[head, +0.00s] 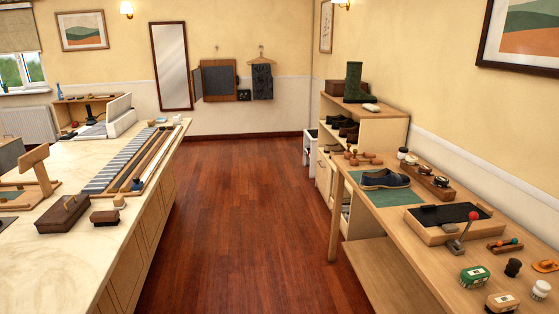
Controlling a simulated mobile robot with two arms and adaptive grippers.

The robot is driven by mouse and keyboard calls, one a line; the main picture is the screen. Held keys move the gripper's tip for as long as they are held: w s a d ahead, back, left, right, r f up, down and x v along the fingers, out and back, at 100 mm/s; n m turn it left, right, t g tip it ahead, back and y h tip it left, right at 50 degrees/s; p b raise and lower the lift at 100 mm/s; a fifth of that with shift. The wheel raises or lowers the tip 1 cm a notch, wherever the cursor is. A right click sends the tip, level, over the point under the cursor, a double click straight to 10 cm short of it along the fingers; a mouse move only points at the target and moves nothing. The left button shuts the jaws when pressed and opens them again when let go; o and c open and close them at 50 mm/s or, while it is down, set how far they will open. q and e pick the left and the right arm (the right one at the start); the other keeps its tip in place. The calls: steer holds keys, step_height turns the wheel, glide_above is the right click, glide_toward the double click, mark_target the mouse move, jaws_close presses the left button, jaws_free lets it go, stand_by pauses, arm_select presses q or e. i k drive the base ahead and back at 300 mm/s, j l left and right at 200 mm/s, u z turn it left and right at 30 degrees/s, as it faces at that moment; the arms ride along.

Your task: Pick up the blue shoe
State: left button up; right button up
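A dark blue shoe (386,179) with a pale sole and tan inside lies on a green mat (397,195) on the wooden workbench at the right. It sits near the back edge of the mat, in front of a wooden block with round knobs. Only one blue shoe shows clearly. Neither of my grippers is in the head view, so nothing of them near the shoe can be seen.
The workbench (437,247) also holds a dark-topped tray (448,224), a red-knobbed lever (470,216) and several brushes. A shoe shelf (380,131) with a green boot (354,83) stands behind. A marble-topped counter (75,255) lies left; the wooden floor (235,220) between is clear.

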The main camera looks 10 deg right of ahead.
mark_target(384, 178)
steer(key=i+z, duration=0.15)
steer(key=i, duration=0.45)
steer(key=i+j+z, duration=0.15)
steer(key=i, duration=0.4)
steer(key=i+j+z, duration=0.1)
steer(key=i, duration=0.5)
steer(key=j, duration=0.1)
